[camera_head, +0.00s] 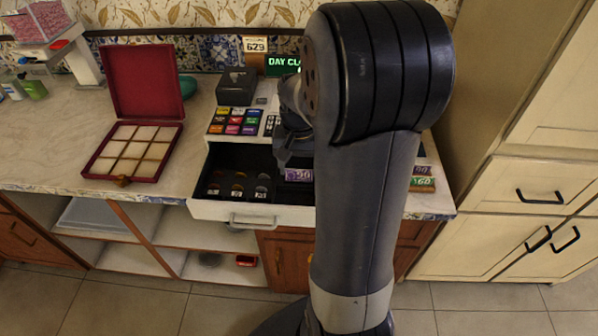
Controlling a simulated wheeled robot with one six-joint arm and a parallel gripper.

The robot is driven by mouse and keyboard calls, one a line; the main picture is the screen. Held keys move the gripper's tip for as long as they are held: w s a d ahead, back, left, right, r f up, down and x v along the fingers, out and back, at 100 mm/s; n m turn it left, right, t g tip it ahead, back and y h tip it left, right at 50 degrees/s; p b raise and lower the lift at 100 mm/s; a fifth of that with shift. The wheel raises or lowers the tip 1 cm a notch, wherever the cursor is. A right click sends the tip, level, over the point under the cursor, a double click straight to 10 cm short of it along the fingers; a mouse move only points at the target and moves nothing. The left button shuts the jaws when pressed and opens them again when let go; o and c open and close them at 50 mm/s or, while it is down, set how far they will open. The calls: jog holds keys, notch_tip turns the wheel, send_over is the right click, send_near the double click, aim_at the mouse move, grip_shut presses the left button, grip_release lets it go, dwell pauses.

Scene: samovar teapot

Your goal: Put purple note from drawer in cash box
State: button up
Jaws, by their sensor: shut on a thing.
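The purple note (298,175) shows a "20" marking and is partly hidden behind my arm. My gripper (285,163) is over the open drawer (233,211) and is shut on the purple note, though the arm hides most of the grip. The drawer is pulled out below a register with coloured keys (235,122). Dark round coins marked with numbers lie in its left front compartments. No box labelled as a cash box is seen; an open dark red box (129,178) with several cream compartments stands at left.
A black cube-shaped box (236,86) and a green lit sign (283,65) stand behind the keys. Cream cabinets (520,188) bound the right side.

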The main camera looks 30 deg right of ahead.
notch_tip(320, 180, up, 8)
jog(key=shift+r+p, duration=0.25)
jog(key=shift+p, duration=0.1)
notch_tip(320, 180, up, 4)
jog(key=r+p, duration=0.1)
jog(key=p, duration=0.3)
send_over(299, 170)
jog(key=shift+f, duration=0.3)
